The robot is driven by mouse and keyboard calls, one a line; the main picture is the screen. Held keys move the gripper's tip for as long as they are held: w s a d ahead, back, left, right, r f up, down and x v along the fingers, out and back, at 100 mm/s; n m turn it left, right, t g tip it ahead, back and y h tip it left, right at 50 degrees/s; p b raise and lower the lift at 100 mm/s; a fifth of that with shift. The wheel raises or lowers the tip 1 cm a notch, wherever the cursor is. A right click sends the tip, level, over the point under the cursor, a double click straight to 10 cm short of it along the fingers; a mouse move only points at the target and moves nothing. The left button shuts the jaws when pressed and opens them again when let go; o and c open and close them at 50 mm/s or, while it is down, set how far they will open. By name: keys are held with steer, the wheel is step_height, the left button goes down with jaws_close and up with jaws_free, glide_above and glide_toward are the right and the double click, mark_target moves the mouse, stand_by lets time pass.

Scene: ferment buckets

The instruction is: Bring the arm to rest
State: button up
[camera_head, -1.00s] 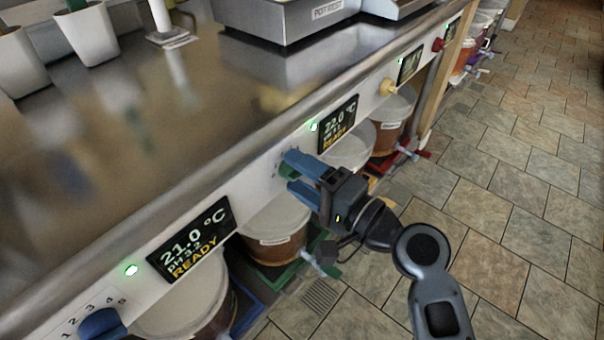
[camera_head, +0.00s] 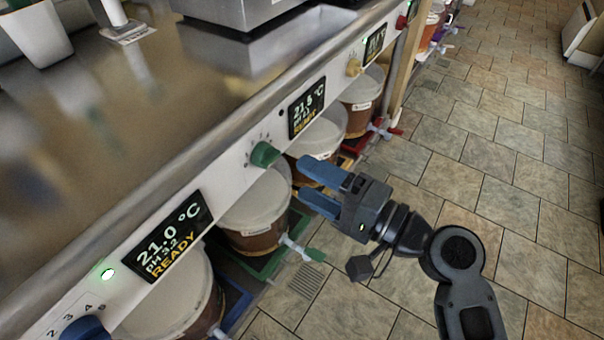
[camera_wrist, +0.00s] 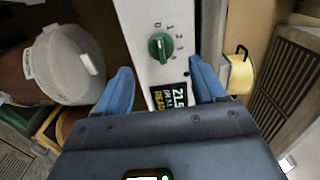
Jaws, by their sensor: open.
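My gripper (camera_head: 322,188) has two blue fingers, which are apart with nothing between them. In the head view it hangs in front of the counter, to the right of a green knob (camera_head: 264,154) and clear of it. In the wrist view the green knob (camera_wrist: 160,47) shows on the white panel, beyond and between the fingertips (camera_wrist: 160,80). My arm reaches in from the lower right over the tiled floor.
A steel counter (camera_head: 150,110) runs along the left. Its front panel carries displays, one reading 21.0 °C (camera_head: 172,238), and a blue knob (camera_head: 84,329). Lidded buckets (camera_head: 256,200) with taps stand below on coloured trays. The tiled floor (camera_head: 480,130) at right is clear.

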stand_by(0.4)
steer(key=s+d+f+t+h, duration=0.1)
steer(key=s+d+f+h, duration=0.3)
steer(key=s, duration=0.3)
steer(key=s+d+f+n+t+h, duration=0.1)
steer(key=s+d+f+h, duration=0.25)
steer(key=s+d, duration=0.25)
steer(key=s+d+f+h, duration=0.3)
steer(key=s+d+h, duration=0.1)
steer(key=s, duration=0.3)
steer(key=s+d+r+n+t+h, duration=0.25)
steer(key=s+r+n, duration=0.35)
steer(key=s+r, duration=0.5)
step_height(320, 180, up, 12)
steer(key=s+p, duration=0.1)
steer(key=p, duration=1.2)
steer(key=shift+s+d+g, duration=0.15)
steer(key=shift+d+g, duration=0.1)
steer(key=shift+g, duration=0.1)
